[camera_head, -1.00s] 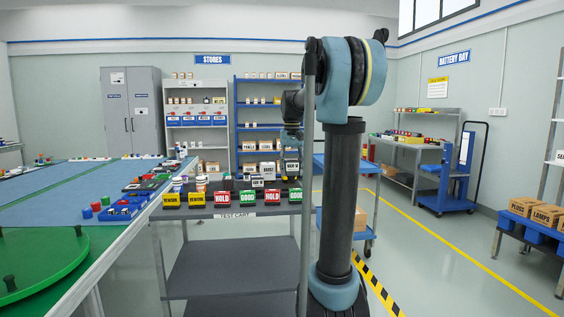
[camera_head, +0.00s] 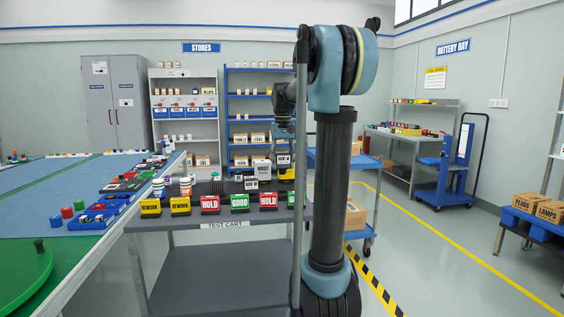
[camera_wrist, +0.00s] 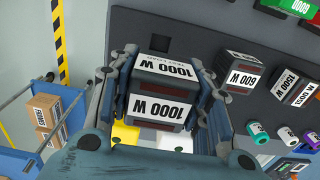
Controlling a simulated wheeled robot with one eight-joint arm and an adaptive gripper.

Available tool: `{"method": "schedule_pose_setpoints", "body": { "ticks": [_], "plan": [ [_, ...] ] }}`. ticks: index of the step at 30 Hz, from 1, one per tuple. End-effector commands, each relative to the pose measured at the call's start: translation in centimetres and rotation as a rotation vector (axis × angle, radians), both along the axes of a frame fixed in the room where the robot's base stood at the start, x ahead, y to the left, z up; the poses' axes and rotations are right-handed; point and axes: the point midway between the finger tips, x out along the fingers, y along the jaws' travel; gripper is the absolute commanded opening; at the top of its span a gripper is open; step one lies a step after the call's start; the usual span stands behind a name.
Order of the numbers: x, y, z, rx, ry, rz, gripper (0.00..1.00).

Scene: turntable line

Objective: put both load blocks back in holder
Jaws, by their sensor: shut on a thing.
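My gripper (camera_wrist: 157,85) is shut on a dark load block (camera_wrist: 158,92) with white "1000 W" labels, one finger on each side. In the head view this held block (camera_head: 284,161) hangs above the right back part of the test cart (camera_head: 225,283). Two "1500 W" blocks (camera_wrist: 285,84) (camera_wrist: 304,94) stand farther right. A yellow item (camera_wrist: 125,133) and a white item show below the held block, partly hidden by my gripper. I cannot tell which thing is the holder.
REWORK, HOLD and GOOD signs (camera_head: 240,202) line the cart's front edge. Coloured cylinders (camera_wrist: 258,133) stand near the blocks. A blue cart (camera_head: 345,160) with boxes is to the right. The turntable bench (camera_head: 90,225) is left.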

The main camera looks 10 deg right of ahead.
Motion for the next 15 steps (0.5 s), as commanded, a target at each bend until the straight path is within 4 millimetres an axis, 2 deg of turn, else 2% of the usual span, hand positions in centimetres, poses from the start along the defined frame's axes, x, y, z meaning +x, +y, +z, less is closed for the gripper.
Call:
{"method": "schedule_pose_setpoints", "body": {
  "ticks": [15],
  "plan": [
    [0.1, -0.1, -4.0, 0.000, 0.000, -0.001, 0.03]
  ]
}}
